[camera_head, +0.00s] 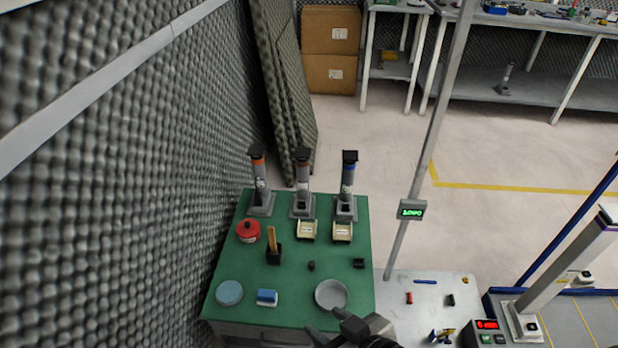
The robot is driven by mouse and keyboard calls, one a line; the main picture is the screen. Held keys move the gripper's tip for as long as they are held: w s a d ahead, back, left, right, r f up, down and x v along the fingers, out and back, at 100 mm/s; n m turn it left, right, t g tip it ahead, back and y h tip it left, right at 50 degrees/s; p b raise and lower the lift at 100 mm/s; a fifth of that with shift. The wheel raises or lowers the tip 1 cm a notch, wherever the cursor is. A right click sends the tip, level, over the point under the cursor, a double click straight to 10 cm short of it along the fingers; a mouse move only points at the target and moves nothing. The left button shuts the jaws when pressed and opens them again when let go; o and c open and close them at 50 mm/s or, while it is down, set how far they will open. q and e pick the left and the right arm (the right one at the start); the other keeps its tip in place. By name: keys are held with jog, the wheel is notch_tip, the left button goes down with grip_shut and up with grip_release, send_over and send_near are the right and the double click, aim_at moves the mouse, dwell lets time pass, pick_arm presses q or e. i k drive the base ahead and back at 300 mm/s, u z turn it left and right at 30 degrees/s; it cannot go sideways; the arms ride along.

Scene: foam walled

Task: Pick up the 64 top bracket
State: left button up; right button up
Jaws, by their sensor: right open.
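I cannot tell for sure which thing is the 64 top bracket. Two small black parts lie on the green table (225,270): a roundish one (311,265) near the middle and a blocky one (358,262) near the right edge. Another small dark part (450,299) lies on the white table to the right. My right gripper (328,325) is dark, at the bottom centre, over the front edge of the green table. It is open, its fingers apart, with nothing seen between them. It is apart from the small black parts. My left gripper is not in view.
Three upright stands with black tops, the middle one (302,180), line the table's back. A grey bowl (331,295) is close to my right gripper. A red pot (248,231), brush (272,246) and blue disc (229,292) stand left. A thin post (412,180) rises at right.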

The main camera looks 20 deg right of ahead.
aim_at(341, 232)
jog(key=k, duration=0.5)
jog(key=z, duration=1.45)
jog(key=i, duration=1.05)
jog(key=u, duration=1.8)
